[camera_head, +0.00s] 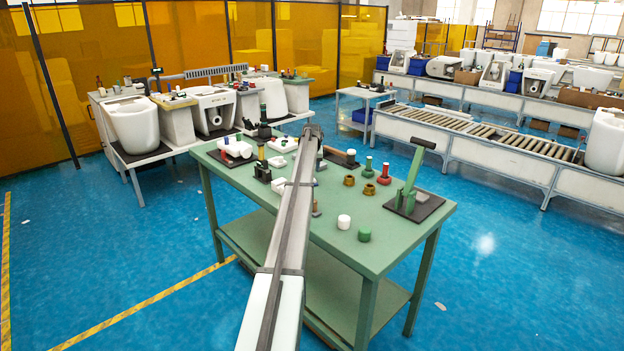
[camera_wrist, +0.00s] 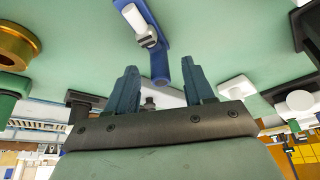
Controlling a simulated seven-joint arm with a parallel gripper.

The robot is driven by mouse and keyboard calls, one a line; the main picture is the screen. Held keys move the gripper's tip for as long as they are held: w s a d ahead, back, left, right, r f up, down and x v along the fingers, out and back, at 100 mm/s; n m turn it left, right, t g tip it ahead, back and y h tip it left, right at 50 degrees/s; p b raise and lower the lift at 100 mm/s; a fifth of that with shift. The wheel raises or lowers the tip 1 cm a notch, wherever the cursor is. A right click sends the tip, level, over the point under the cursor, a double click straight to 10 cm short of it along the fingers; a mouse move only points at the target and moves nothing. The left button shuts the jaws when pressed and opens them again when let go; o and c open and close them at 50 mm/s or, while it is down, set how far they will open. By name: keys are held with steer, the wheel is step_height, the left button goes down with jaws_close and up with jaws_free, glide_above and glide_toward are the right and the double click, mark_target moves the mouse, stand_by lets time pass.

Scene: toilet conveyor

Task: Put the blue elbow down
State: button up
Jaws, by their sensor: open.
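The blue elbow (camera_wrist: 160,70) shows in the wrist view as a bent blue piece on the green table top. Its near end lies between my fingers in the picture, with green visible to either side of it. A white cylinder with a grey collar (camera_wrist: 138,25) lies beside or over its far part; I cannot tell if they touch. My gripper (camera_wrist: 160,64) is open, its two dark fingers apart, and nothing is clamped between them. In the head view my arm reaches over the green table (camera_head: 395,240), and I cannot make out the elbow there.
In the wrist view a brass ring (camera_wrist: 14,48) is at the left, and a black block (camera_wrist: 308,32) and a white piece (camera_wrist: 238,88) are at the right. In the head view a white cap (camera_head: 344,222), a green cap (camera_head: 364,235) and a black plate (camera_head: 425,207) stand right of my arm.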

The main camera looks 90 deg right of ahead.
steer(key=shift+x, duration=1.2)
jaws_close()
